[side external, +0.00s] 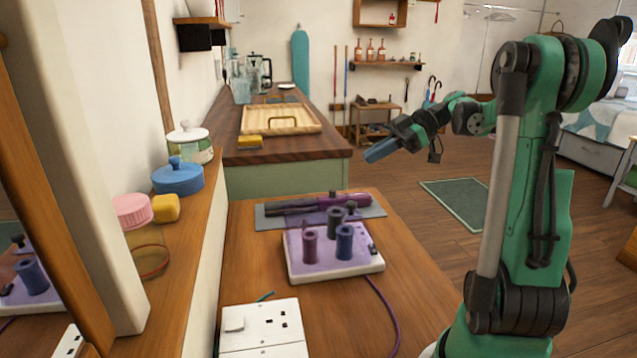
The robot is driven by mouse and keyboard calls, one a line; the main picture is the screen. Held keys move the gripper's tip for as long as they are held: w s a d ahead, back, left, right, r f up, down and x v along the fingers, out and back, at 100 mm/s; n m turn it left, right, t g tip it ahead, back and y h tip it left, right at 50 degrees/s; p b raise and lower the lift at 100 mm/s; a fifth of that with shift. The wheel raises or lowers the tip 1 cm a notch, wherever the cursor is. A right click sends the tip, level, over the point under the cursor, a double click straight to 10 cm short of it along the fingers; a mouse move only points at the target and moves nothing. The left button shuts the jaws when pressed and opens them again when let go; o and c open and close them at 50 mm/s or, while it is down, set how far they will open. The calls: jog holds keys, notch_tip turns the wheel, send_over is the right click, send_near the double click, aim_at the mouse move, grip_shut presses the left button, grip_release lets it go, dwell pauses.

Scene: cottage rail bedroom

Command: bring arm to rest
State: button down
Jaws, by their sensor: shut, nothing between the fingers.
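My gripper (381,150) is at the end of my green and black arm, right of centre in the side view. Its blue fingers are shut and empty. They point down to the left, in the air beyond the low wooden table (408,293), near the right end of the dark wooden counter (290,150). The fingers appear apart from everything around them. My arm's upright part stands at the right of the picture and hides some of the floor and room behind it.
On the table are a purple-topped block (300,263) with several spool-like pieces, a grey mat (265,221) bearing a purple and black tool (325,202), and a white socket plate (262,325). A wooden tray (312,122) lies on the counter. Open floor (410,225) lies right of the counter.

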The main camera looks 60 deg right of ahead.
notch_tip(320, 180, up, 8)
jog(key=w+a+f+m+h, duration=0.1)
jog(key=a+f+m+h, duration=0.3)
jog(key=a+f, duration=0.3)
jog(key=a+f+m+g+h, duration=0.1)
jog(key=a+f+m+h, duration=0.3)
jog(key=a, duration=1)
notch_tip(320, 180, down, 4)
jog(key=shift+w+r+m+h, duration=0.2)
jog(key=shift+w+m+h, duration=0.15)
jog(key=shift+m, duration=0.25)
